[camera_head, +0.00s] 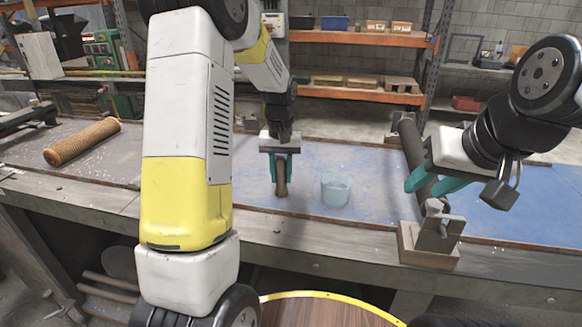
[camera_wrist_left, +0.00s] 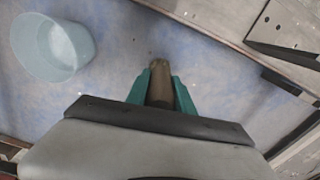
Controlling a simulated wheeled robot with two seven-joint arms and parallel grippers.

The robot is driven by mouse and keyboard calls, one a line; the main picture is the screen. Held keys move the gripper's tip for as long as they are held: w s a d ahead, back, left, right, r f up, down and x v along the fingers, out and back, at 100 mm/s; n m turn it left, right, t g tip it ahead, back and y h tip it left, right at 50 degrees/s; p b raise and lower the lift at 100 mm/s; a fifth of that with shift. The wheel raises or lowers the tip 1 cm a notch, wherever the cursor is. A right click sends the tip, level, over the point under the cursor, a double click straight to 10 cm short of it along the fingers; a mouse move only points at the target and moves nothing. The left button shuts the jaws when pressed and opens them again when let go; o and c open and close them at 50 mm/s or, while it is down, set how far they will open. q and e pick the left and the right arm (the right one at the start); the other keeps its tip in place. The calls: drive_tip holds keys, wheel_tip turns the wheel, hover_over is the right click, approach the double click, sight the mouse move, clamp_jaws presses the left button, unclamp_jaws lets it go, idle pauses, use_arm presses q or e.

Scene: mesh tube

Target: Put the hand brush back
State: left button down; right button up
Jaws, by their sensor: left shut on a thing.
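My left gripper (camera_head: 281,180) is shut on a short brown piece, which I take for the hand brush (camera_head: 281,188). The brush hangs roughly upright, its low end at or just above the blue bench top; I cannot tell whether it touches. In the left wrist view the brush (camera_wrist_left: 160,86) is between the teal fingers, and its far part is hidden. A pale blue translucent cup (camera_head: 336,189) stands just right of the brush, apart from it. My right gripper (camera_head: 423,190) is open at the right, with its fingers by a dark roller; nothing shows in it.
The dark roller (camera_head: 410,146) crosses the bench on a block with a metal bracket (camera_head: 438,232) at the front edge. A brown mesh tube (camera_head: 82,142) lies at the left. The blue bench top (camera_head: 320,158) behind the cup is clear. Orange shelves (camera_head: 360,38) stand behind.

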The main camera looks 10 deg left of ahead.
use_arm(q)
drive_tip(key=shift+f, duration=0.2)
drive_tip(key=c, duration=1.1)
unclamp_jaws()
wheel_tip(320, 180, up, 12)
drive_tip(key=shift+r, duration=0.1)
drive_tip(key=s+d+r+m+t+h, duration=0.1)
drive_tip(key=s+r+t, duration=0.1)
drive_tip(key=s, duration=1)
drive_tip(key=s+d+r+m+t+h, duration=0.1)
drive_tip(key=s+r+t, duration=0.2)
drive_tip(key=s, duration=0.9)
drive_tip(key=shift+s+r+t, duration=0.15)
drive_tip(key=shift+r+t, duration=0.1)
drive_tip(key=shift+t, duration=0.35)
